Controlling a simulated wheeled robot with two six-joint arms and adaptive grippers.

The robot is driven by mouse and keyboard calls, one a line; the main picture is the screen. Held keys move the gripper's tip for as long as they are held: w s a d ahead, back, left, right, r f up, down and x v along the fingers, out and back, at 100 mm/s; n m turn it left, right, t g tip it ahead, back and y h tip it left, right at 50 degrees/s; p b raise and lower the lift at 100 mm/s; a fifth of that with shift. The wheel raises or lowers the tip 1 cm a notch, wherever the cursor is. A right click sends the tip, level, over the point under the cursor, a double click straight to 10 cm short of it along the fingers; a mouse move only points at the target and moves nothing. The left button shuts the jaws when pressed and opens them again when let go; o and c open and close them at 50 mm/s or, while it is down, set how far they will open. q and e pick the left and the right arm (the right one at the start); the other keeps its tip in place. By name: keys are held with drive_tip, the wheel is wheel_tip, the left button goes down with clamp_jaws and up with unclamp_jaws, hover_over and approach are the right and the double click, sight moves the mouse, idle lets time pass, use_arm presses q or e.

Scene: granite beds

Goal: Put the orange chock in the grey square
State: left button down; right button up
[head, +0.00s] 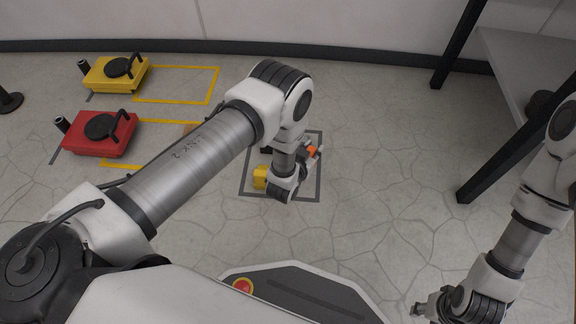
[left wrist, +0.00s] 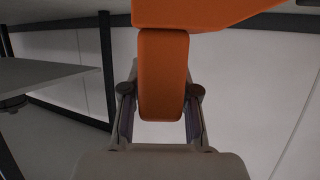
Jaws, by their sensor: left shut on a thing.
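My left gripper (head: 316,153) is shut on the orange chock (head: 311,149), seen over the right part of the grey square (head: 320,181). The grey square is a dark outline on the floor, partly hidden by my left arm. In the left wrist view the orange chock (left wrist: 163,75) sits between both fingers, with a wide part running out of the top of the picture. I cannot tell how high it is above the floor. My right gripper (head: 424,311) is at the bottom right, away from the square; its jaws are too unclear to read.
A yellow object (head: 260,178) shows inside the grey square, partly behind my left arm. A red case (head: 92,145) and a yellow case (head: 105,82) stand at left near yellow floor outlines. A dark-legged table (head: 520,60) stands at right. Floor between is clear.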

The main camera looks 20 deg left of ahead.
use_arm(q)
wheel_tip(320, 180, down, 11)
drive_tip(key=b, duration=0.6)
drive_tip(key=shift+r, duration=0.4)
drive_tip(key=shift+f, duration=0.2)
drive_tip(key=c, duration=0.9)
unclamp_jaws()
drive_tip(key=shift+r, duration=0.1)
drive_tip(key=shift+s+r, duration=0.25)
drive_tip(key=shift+r, duration=0.05)
drive_tip(key=p+v, duration=0.6)
drive_tip(key=v, duration=0.5)
drive_tip(key=shift+s+a, duration=0.15)
drive_tip(key=shift+s, duration=0.1)
